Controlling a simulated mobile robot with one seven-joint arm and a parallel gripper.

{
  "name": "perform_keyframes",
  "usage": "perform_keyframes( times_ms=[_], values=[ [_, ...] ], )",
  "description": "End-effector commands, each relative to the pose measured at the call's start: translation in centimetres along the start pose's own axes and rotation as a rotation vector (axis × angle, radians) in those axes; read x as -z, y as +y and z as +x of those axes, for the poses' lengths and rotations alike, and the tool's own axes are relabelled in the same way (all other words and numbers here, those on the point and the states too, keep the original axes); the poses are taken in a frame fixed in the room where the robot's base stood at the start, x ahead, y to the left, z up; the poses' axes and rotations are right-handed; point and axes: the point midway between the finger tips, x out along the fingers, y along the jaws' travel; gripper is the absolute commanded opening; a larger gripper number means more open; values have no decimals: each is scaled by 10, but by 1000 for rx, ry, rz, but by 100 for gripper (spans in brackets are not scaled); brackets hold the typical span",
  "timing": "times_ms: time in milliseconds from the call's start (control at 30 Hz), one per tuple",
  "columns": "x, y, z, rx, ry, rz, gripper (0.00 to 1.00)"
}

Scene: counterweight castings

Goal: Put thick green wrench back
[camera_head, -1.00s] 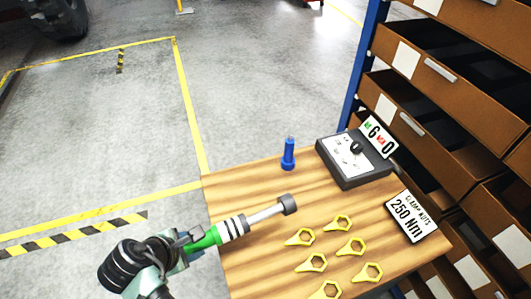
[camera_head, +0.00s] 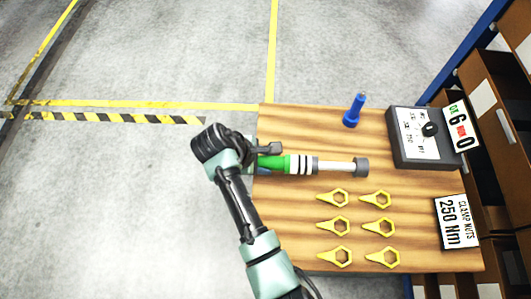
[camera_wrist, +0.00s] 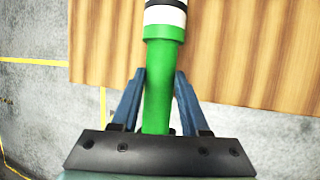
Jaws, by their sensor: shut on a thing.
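The thick green wrench (camera_head: 300,164) has a green handle, black and white bands, a silver shaft and a dark grey round head. In the head view it lies level over the left part of the wooden table, its head pointing right. My gripper (camera_head: 264,160) is at the table's left edge, shut on the green handle. In the wrist view my gripper (camera_wrist: 160,95) has its two blue fingers on either side of the green handle (camera_wrist: 160,70). I cannot tell whether the wrench touches the table.
On the wooden table (camera_head: 300,122) stand a blue cylinder tool (camera_head: 354,110), a dark box with a dial and number display (camera_head: 422,138), several yellow ring pointers (camera_head: 333,198) and a "250 Nm" sign (camera_head: 457,222). Brown drawers (camera_head: 500,85) stand at right. The table's back left is clear.

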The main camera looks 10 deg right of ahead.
Motion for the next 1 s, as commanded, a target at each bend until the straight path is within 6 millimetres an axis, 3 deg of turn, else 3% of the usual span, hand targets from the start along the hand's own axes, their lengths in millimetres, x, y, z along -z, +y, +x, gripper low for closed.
perform_keyframes(
  times_ms=[300, 600, 633, 700, 800, 1000],
  values=[
    [12, -8, 30, -7, -1, 0, 0],
    [14, -9, 34, -8, 0, 2, 0],
    [15, -13, 36, 0, 2, 0, 48],
    [15, -13, 36, 0, 1, 0, 61],
    [15, -13, 36, -1, 1, 0, 75],
    [15, -13, 36, -1, 1, 0, 75]
  ],
)
